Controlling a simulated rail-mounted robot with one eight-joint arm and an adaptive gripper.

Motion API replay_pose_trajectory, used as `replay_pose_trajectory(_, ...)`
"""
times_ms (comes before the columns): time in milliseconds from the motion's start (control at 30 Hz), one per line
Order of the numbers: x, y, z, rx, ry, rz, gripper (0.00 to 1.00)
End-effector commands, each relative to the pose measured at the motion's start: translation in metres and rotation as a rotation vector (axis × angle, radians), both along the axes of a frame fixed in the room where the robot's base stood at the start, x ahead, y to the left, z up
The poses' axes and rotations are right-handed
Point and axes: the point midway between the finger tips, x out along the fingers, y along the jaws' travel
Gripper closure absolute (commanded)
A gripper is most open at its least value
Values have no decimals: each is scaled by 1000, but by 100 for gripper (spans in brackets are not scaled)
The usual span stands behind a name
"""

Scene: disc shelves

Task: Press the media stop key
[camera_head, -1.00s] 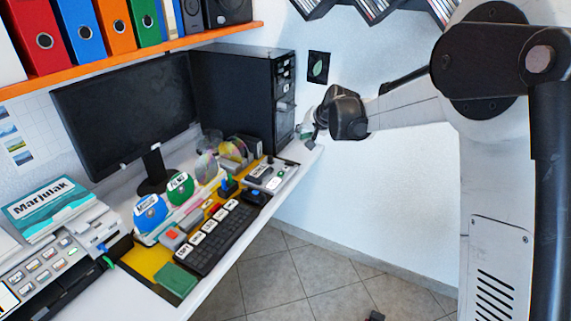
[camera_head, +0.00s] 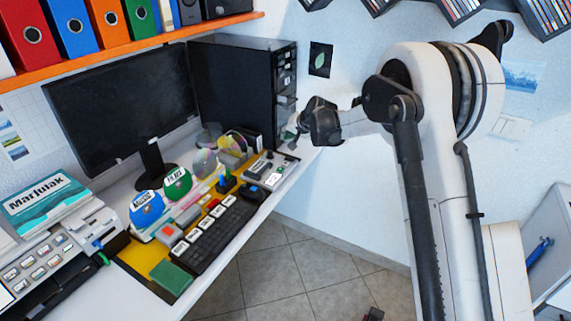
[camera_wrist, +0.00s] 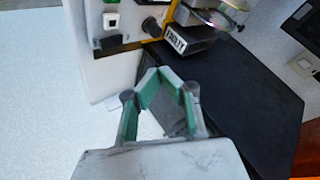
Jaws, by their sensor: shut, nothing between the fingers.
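A black keyboard (camera_head: 217,237) lies along the front edge of the desk in the head view, with a row of white-labelled keys (camera_head: 208,224) at its back. The labels are too small to read, so I cannot tell which is the media stop key. My gripper (camera_head: 290,132) hangs near the desk's right end, in front of the computer tower, to the right of the keyboard and apart from it. In the wrist view my gripper (camera_wrist: 161,76) shows green-padded fingers, shut and empty, near a panel (camera_wrist: 118,22) with a black knob and small switches.
A black computer tower (camera_head: 245,85) and a monitor (camera_head: 120,100) stand behind. A box labelled FAULT (camera_wrist: 176,44) is close to my gripper.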

Motion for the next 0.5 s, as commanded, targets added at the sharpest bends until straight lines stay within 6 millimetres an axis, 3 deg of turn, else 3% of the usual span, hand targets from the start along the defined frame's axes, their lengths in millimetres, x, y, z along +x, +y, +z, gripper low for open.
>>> replay_pose_trajectory(267,0,0,-11,0,0,0,100)
replay_pose_trajectory(500,0,0,-38,0,0,0,100)
